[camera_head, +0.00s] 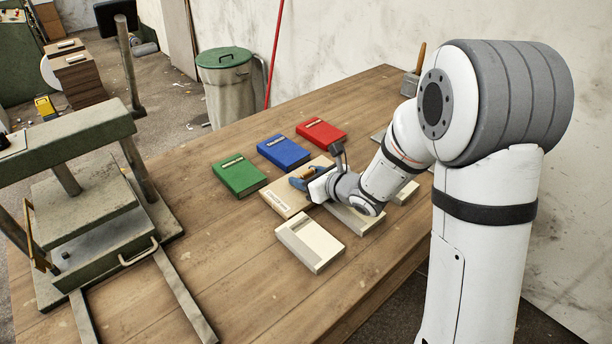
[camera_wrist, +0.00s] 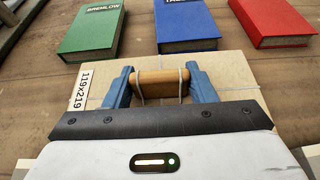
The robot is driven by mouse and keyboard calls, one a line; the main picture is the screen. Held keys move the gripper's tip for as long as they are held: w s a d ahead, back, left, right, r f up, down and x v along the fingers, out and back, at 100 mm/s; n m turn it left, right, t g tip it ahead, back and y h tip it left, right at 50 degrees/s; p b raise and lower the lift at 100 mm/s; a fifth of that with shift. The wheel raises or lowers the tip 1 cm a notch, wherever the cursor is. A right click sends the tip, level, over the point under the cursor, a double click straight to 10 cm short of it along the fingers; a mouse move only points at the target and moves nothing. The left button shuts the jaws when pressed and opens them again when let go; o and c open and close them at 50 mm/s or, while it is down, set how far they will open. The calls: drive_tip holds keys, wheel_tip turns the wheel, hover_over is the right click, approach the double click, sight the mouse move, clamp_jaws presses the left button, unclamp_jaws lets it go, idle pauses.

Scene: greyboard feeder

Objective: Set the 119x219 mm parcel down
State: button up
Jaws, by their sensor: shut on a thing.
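The 119x219 parcel (camera_head: 291,203) is a flat tan board package with a white size label, tied with string under a wooden toggle handle. In the wrist view the parcel (camera_wrist: 232,78) lies flat below my gripper (camera_wrist: 161,86), label at the left. The blue fingers are shut on the wooden handle (camera_wrist: 160,77), one at each end. In the head view my gripper (camera_head: 306,178) is over the parcel, with the wrist hiding part of it. The parcel is level at or just above the wooden table (camera_head: 205,292); I cannot tell if it touches.
Green (camera_head: 238,175), blue (camera_head: 284,152) and red (camera_head: 321,132) books lie in a row behind the parcel. Pale boxes, one at the front (camera_head: 310,243), lie on the near side. A heavy press (camera_head: 85,215) stands left.

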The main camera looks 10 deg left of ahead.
drive_tip(key=shift+f, duration=0.15)
drive_tip(key=o, duration=1.5)
drive_tip(key=shift+r+p, duration=0.35)
drive_tip(key=b+v, duration=0.1)
drive_tip(key=v, duration=1.1)
drive_tip(key=shift+d+f, duration=0.1)
drive_tip(key=shift+f, duration=0.05)
